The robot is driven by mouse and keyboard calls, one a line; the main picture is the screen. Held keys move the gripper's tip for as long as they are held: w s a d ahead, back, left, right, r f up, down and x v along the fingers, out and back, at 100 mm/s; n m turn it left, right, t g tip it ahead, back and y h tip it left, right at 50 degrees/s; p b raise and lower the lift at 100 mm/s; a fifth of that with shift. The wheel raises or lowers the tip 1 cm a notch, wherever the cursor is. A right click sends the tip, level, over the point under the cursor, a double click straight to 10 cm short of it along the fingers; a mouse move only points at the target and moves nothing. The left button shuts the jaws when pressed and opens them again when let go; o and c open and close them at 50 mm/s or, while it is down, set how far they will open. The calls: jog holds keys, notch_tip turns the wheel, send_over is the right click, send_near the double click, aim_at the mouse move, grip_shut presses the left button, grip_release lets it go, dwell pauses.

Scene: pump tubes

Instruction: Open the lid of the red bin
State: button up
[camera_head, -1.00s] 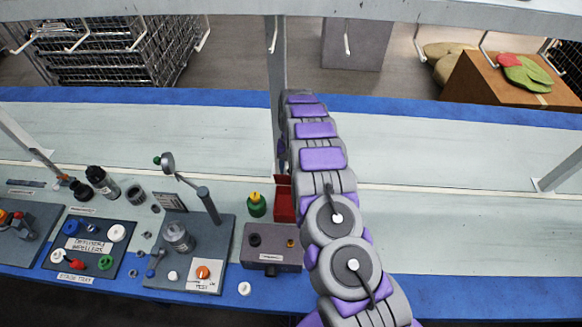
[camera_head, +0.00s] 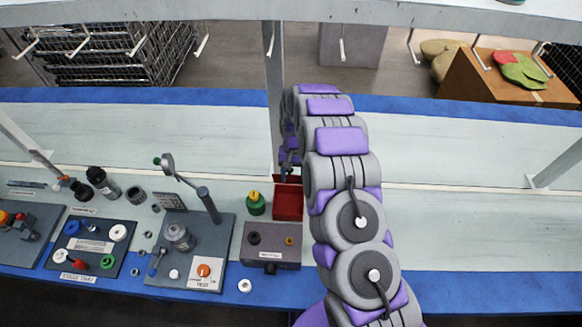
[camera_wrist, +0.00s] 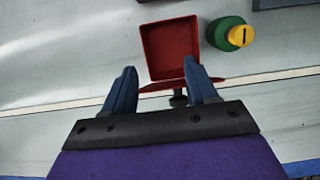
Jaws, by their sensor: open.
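The red bin (camera_wrist: 170,48) stands open at the top of the wrist view, with its inside visible and looking empty. Its red lid (camera_wrist: 172,86) is swung up from the edge nearest my gripper and shows as a thin, nearly edge-on strip. My gripper (camera_wrist: 163,80) is open, its two blue fingers apart on either side of part of the lid. I cannot tell whether they touch it. In the head view the red bin (camera_head: 289,204) sits just left of my arm, and my gripper (camera_head: 288,168) is partly hidden behind it.
A green bottle with a yellow top (camera_head: 256,203) stands close left of the bin. A grey box with knobs (camera_head: 271,246) is in front of it. A metal post (camera_head: 275,90) rises behind. The table right of my arm is clear.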

jog(key=s+d+p, duration=0.1)
jog(key=s+d, duration=0.1)
jog(key=s, duration=0.7)
jog(key=shift+d+r, duration=0.25)
jog(key=shift+r, duration=0.2)
